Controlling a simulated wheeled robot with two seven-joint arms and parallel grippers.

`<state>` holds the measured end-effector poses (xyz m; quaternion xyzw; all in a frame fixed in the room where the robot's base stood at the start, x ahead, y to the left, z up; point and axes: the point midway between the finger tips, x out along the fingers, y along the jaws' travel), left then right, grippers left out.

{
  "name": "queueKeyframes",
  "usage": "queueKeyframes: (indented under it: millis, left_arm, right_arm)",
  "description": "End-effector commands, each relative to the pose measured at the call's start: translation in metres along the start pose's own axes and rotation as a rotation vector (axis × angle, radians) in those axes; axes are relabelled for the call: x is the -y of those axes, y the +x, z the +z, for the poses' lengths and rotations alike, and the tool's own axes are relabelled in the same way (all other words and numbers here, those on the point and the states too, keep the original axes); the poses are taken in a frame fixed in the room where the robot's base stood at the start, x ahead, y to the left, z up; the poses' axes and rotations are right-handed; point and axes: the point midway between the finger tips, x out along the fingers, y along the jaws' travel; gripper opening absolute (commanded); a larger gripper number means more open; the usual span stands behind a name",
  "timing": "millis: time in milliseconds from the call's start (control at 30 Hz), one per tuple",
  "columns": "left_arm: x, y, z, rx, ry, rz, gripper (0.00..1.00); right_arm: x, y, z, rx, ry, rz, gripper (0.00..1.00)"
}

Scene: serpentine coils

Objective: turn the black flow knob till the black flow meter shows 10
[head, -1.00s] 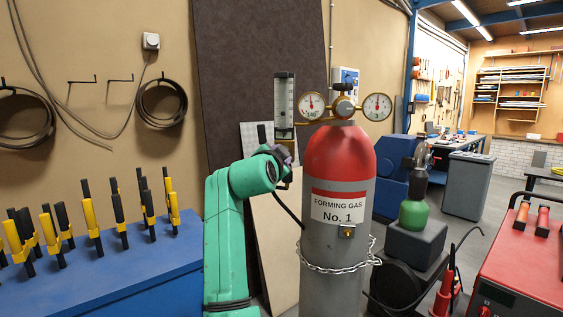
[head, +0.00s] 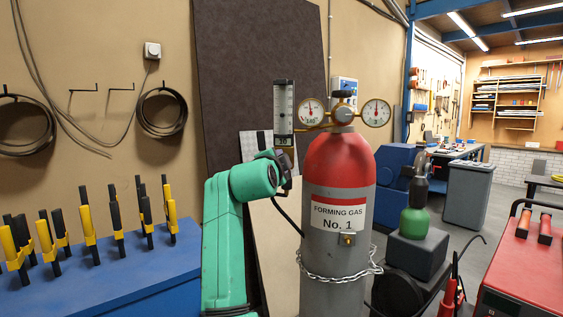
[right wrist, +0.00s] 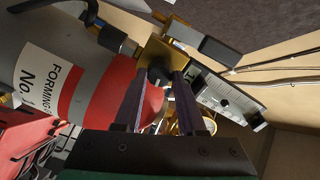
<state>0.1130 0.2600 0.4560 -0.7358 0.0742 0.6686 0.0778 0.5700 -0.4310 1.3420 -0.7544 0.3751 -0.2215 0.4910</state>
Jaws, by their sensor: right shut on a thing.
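The black flow meter (head: 284,112) is an upright clear tube with a scale in a dark frame, left of the gauges on the gas cylinder (head: 317,258). The meter also shows slantwise in the right wrist view (right wrist: 228,98); a small dark float is in its tube, but the scale is too small to read. The black flow knob (right wrist: 158,73) sits on a brass block between the fingertips of my right gripper (right wrist: 159,76), which is shut on it. In the head view my right gripper (head: 281,166) is just below the meter and hides the knob. My left gripper is out of view.
Two round gauges (head: 376,113) flank the brass regulator on the cylinder. A chain (head: 338,279) wraps the cylinder. A blue bench (head: 120,270) with yellow-black clamps stands left.

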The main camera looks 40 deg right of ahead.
Motion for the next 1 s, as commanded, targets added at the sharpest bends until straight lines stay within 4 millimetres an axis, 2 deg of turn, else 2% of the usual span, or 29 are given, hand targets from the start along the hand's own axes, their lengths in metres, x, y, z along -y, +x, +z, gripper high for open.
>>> queueKeyframes:
  millis: [67, 100, 167, 200, 467, 567, 667, 900, 1000]
  left_arm:
    - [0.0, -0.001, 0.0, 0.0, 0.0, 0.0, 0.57]
    - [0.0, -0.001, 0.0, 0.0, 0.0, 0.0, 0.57]
    - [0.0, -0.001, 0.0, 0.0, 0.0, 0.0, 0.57]
    - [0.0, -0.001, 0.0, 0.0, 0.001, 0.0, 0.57]
    - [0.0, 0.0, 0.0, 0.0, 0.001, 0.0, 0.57]
    - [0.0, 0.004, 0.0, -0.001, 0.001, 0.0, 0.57]
    - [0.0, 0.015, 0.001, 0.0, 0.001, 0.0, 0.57]
    - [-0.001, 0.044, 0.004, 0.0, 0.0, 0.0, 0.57]
    - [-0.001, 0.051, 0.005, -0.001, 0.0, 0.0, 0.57]
  right_arm:
    - [0.005, -0.001, -0.001, -0.001, 0.002, -0.013, 0.0]
    - [0.005, -0.001, -0.001, -0.002, 0.002, -0.013, 0.43]
    - [0.005, -0.001, -0.002, -0.002, 0.001, -0.014, 0.66]
    - [0.005, -0.001, -0.002, -0.002, 0.001, -0.012, 0.7]
    - [0.002, -0.001, -0.001, -0.001, 0.0, -0.007, 0.7]
    - [0.001, -0.007, 0.001, 0.0, 0.0, -0.008, 0.7]
    - [-0.002, -0.024, 0.003, 0.0, 0.001, -0.008, 0.7]
    - [-0.004, -0.095, 0.004, 0.002, 0.003, -0.01, 0.7]
    - [-0.003, -0.12, 0.003, -0.001, 0.0, -0.009, 0.7]
